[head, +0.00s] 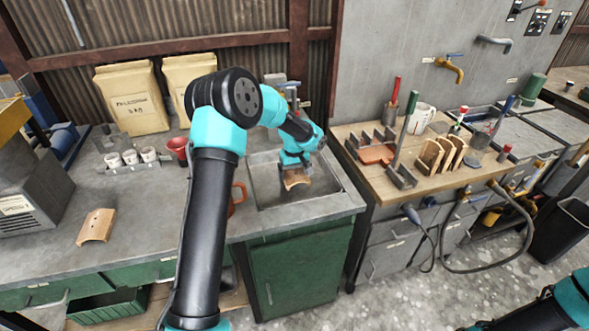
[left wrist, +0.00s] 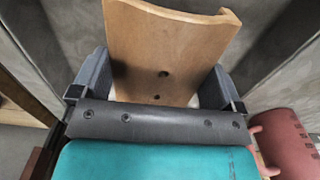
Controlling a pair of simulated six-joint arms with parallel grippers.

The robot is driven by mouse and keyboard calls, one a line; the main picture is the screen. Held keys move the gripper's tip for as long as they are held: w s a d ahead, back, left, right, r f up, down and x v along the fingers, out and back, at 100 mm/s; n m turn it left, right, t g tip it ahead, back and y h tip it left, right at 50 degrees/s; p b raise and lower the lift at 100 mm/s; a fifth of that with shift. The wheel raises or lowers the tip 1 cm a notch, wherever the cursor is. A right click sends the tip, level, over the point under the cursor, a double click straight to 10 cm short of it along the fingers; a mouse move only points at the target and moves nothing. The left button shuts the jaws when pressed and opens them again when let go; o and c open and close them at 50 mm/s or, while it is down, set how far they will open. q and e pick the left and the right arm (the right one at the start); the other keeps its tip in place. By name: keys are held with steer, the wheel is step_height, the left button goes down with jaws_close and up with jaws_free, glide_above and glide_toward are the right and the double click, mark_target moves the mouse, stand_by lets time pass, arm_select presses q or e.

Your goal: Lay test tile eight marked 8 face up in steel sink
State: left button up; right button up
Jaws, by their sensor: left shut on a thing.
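A curved tan clay tile (head: 296,180) is in my left gripper (head: 295,171), inside the outline of the steel sink (head: 318,209) in the head view. In the left wrist view the tile (left wrist: 165,48) stands out between the two fingers of the left gripper (left wrist: 155,92), which grip its sides. Two small dark spots show on its face; I can read no number 8. I cannot tell whether the tile touches the sink floor. My right arm shows only at the bottom right corner; its gripper is out of view.
Another curved tile (head: 97,226) lies on the left counter. A red-orange mug (head: 238,196) stands left of the sink, partly behind my arm. White cups (head: 131,157) and paper bags (head: 131,96) stand farther back. Several tiles stand in a rack (head: 440,155) on the right bench.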

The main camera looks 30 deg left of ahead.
mark_target(294, 191)
arm_select(q)
steer(key=shift+f, duration=3.25)
steer(key=o, duration=0.7)
step_height(294, 191, up, 17)
steer(key=shift+r, duration=0.2)
